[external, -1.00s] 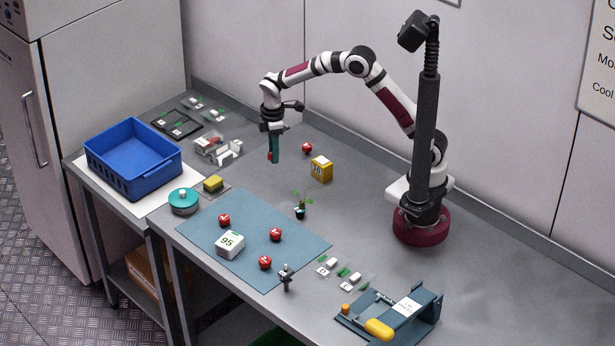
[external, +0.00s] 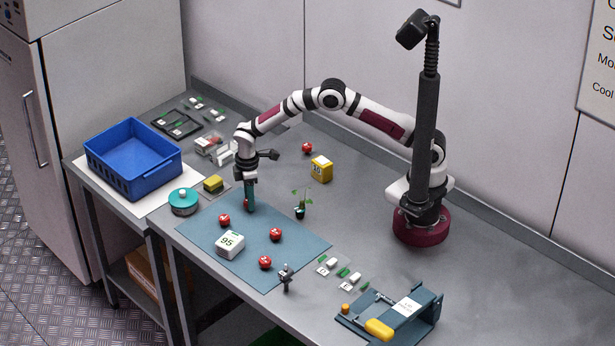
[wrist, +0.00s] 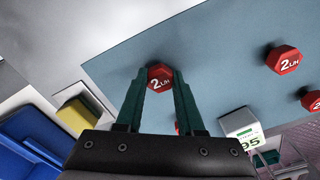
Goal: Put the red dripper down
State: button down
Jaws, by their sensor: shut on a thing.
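My gripper (external: 249,206) points down over the back corner of the blue-grey mat (external: 302,248). Its green fingers are shut on a red dripper (wrist: 160,76), a hexagonal cap marked "2 L/H", which shows between the fingertips in the wrist view. In the external view the fingers hide most of that dripper, low over the mat; I cannot tell whether it touches. Three other red drippers lie on the mat: one at the left (external: 224,219), one in the middle (external: 275,234) and one at the front (external: 265,262). Another red dripper (external: 307,147) sits on the bench behind.
A white block marked 95 (external: 230,245) stands on the mat. A teal round tin (external: 183,202), a yellow sponge (external: 213,184) and a blue crate (external: 163,182) are to the left.

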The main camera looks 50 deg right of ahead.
jog(key=c, duration=0.5)
grip_release()
notch_tip(320, 180, up, 12)
jog(key=s+d+r+m, duration=0.45)
jog(key=d+r, duration=0.35)
jog(key=d, duration=0.3)
jog(key=s+d+m, duration=0.4)
jog(key=s, duration=0.4)
jog(key=s+d+m+y, duration=0.1)
jog(key=s+d+m, duration=0.3)
jog(key=s, duration=0.4)
jog(key=s+d+m, duration=0.5)
jog(key=s+d, duration=0.1)
jog(key=s, duration=0.2)
jog(key=shift+s+y, duration=0.3)
jog(key=shift+y, duration=0.1)
